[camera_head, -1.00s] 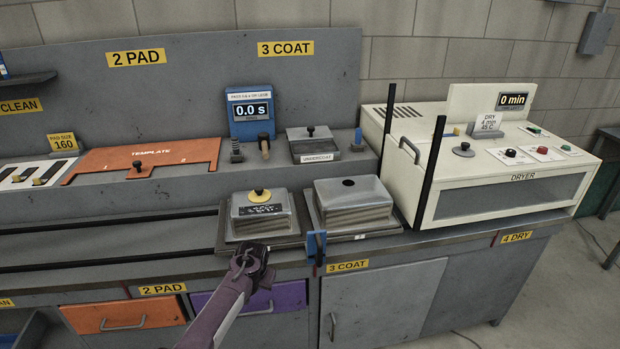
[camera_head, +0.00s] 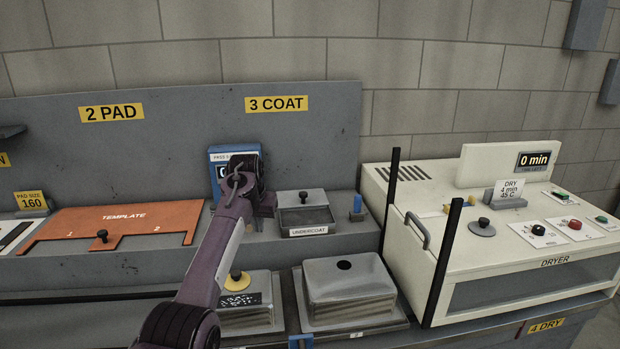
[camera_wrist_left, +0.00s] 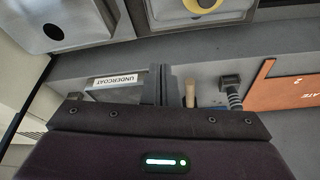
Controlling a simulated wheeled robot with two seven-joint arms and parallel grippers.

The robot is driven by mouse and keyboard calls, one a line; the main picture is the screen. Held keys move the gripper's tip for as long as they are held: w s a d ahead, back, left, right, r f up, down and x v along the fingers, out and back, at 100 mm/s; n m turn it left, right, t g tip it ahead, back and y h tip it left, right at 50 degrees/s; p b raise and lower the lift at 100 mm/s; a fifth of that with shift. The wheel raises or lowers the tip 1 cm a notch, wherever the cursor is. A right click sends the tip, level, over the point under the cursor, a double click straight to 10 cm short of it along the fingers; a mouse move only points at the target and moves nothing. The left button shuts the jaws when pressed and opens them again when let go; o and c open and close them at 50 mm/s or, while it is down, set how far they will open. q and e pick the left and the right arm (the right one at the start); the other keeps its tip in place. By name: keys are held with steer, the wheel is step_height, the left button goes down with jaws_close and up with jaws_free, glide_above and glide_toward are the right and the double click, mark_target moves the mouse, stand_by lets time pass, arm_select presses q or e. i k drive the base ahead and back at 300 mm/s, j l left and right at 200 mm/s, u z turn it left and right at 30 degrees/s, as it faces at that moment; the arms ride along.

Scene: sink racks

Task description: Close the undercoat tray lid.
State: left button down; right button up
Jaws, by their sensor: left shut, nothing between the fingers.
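The undercoat tray (camera_head: 308,232) sits on the raised shelf under the 3 COAT sign, its white label facing front. My left gripper (camera_head: 243,165) is shut and empty, left of the tray and in front of the blue timer box, apart from the lid. In the left wrist view the UNDERCOAT label (camera_wrist_left: 116,79) shows upside down; the lid is mostly hidden behind my gripper body. My right gripper is not in view.
The blue timer box (camera_head: 220,154) is partly hidden by my gripper. An orange template (camera_head: 125,220) lies left. A dryer (camera_head: 520,240) with black posts stands right.

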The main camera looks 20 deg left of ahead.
mark_target(315, 196)
steer(key=i, duration=1.25)
